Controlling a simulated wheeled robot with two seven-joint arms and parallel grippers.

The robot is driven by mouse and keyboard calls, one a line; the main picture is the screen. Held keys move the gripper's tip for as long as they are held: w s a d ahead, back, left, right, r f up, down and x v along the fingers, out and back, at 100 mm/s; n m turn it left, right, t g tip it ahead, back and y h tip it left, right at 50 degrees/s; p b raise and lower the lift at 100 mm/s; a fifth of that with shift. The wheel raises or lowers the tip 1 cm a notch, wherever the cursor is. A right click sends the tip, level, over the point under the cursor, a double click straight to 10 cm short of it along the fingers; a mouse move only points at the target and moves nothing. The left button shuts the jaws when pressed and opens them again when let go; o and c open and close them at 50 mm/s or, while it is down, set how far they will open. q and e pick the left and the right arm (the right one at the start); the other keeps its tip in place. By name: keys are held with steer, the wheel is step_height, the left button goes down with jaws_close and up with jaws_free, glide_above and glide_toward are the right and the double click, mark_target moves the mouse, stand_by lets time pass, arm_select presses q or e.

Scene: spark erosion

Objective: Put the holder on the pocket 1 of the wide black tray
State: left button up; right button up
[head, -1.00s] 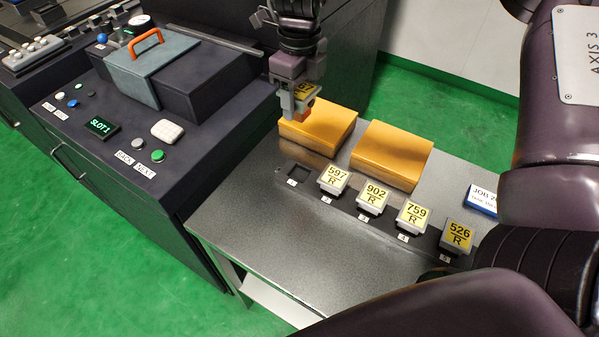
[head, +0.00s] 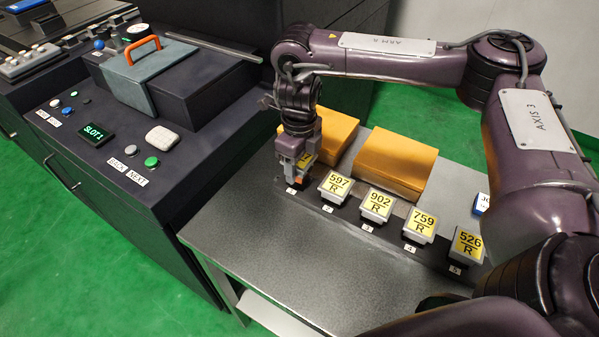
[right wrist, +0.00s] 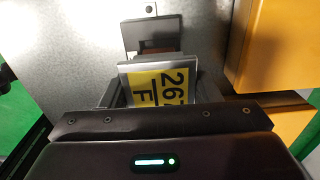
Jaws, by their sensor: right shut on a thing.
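My right gripper (head: 297,168) is shut on a grey holder with a yellow label (right wrist: 158,82); the label reads 26 and a partly hidden digit over F. The wide black tray (head: 348,212) is a long strip on the steel table. My right gripper is low over its left end, by the tag for pocket 1 (head: 291,190). In the right wrist view, dark tray surface (right wrist: 152,33) shows just beyond the holder. I cannot tell whether the holder touches the pocket. My left gripper is not in view.
Holders 597 (head: 335,186), 902 (head: 376,203), 759 (head: 420,224) and 526 (head: 466,243) fill the other pockets. Two orange blocks (head: 396,160) stand behind the tray. A dark console (head: 120,150) is at left. The table front (head: 270,250) is clear.

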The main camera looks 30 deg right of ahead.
step_height(320, 180, down, 2)
steer(key=shift+f, duration=0.35)
steer(key=shift+f+b, duration=0.1)
steer(key=shift+b, duration=0.2)
steer(key=o, duration=1.4)
steer(key=shift+f, duration=0.1)
steer(key=shift+o, duration=0.2)
